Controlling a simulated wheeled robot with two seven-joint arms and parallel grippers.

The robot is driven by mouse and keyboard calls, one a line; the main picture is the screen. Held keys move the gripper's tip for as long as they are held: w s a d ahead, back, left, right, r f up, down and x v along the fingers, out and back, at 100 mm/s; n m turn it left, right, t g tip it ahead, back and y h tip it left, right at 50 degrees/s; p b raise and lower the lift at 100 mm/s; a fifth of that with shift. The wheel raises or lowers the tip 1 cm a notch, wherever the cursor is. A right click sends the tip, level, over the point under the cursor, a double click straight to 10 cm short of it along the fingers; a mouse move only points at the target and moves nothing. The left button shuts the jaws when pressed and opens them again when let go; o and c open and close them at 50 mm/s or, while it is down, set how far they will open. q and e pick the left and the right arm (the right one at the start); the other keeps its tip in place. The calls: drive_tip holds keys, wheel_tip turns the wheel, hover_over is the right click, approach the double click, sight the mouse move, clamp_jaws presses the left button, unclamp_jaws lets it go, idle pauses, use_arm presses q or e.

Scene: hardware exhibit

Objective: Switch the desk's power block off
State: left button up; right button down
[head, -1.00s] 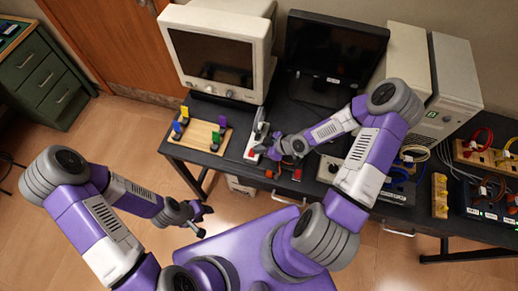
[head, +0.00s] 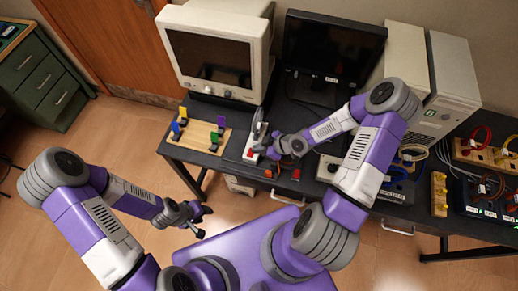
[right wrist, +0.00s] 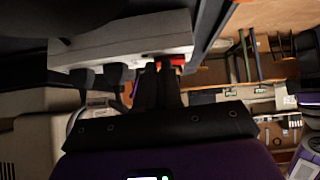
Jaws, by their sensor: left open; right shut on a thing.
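The white power block (head: 254,140) lies on the black desk, in front of the gap between the two monitors. A red part shows at its near end. In the right wrist view the pale block (right wrist: 125,42) is close up, with the red switch (right wrist: 178,61) at the fingertips. My right gripper (head: 267,150) is at the block's near end; its fingers are close together at the red switch and partly hide it. My left gripper (head: 204,221) is open and empty, over the floor in front of the desk.
A wooden board (head: 195,134) with coloured pieces lies left of the block. A beige monitor (head: 212,52) and a black monitor (head: 333,45) stand behind. Computer towers (head: 440,85) and cable racks (head: 487,153) are on the right. Small red items lie near the front edge.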

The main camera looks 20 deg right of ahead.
drive_tip(key=shift+s+d+f, duration=0.1)
drive_tip(key=shift+s+f, duration=0.2)
drive_tip(key=shift+f, duration=0.2)
drive_tip(key=shift+s+a+b, duration=0.35)
drive_tip(key=shift+b, duration=0.1)
drive_tip(key=shift+s+a, duration=0.2)
drive_tip(key=s+d+r+p, duration=0.1)
drive_tip(key=d+r+p, duration=0.2)
drive_tip(key=r+p, duration=0.2)
drive_tip(key=s+d+r+p, duration=0.1)
drive_tip(key=d+r+p, duration=0.2)
drive_tip(key=r+p, duration=0.2)
drive_tip(key=shift+s+d+r, duration=0.25)
drive_tip(key=shift+s+r, duration=0.15)
drive_tip(key=shift+r, duration=0.6)
